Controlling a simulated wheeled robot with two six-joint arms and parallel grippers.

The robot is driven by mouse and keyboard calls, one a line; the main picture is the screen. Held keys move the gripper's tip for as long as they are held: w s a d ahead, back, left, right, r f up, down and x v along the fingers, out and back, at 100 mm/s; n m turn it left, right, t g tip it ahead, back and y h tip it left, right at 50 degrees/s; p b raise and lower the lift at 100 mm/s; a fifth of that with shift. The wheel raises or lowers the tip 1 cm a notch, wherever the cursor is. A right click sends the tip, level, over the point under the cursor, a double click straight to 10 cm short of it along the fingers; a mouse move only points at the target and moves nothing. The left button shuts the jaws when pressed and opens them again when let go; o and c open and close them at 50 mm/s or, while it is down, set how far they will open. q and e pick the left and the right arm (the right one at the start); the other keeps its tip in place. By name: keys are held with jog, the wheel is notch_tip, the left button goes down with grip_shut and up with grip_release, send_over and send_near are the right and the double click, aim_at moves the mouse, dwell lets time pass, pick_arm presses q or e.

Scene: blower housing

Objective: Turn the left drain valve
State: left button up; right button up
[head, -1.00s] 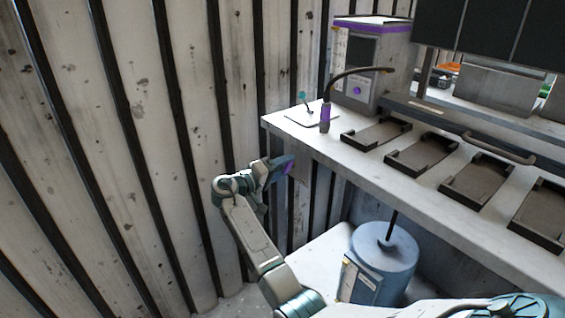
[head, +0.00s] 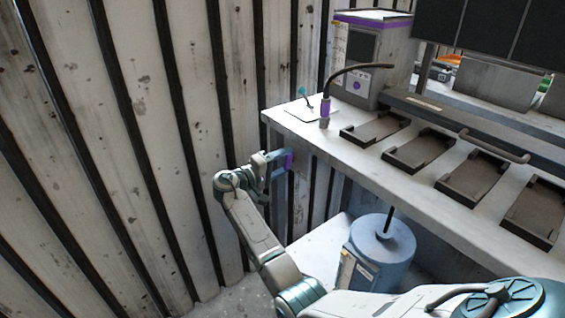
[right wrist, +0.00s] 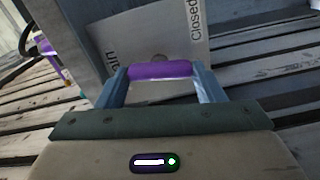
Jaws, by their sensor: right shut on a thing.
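The drain valve has a purple handle (right wrist: 160,70), which lies across the picture in the right wrist view. A plate (right wrist: 160,45) behind it carries the word "Closed" and part of another word, probably "Drain". My right gripper (right wrist: 160,82) is shut on the purple handle, with one blue-grey finger at each end of it. My left gripper is not in view.
The counter (head: 400,190) holds several dark trays (head: 415,150), a black gooseneck (head: 355,70) with a purple base and a grey box (head: 365,60). A blue cylindrical tank (head: 378,255) stands below. A corrugated wall (head: 120,150) is close on the left.

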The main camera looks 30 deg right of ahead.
jog(key=o, duration=1)
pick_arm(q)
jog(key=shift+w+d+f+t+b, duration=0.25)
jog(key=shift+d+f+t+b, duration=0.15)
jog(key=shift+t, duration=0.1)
pick_arm(e)
jog(key=a, duration=1)
jog(key=shift+s+a, duration=0.4)
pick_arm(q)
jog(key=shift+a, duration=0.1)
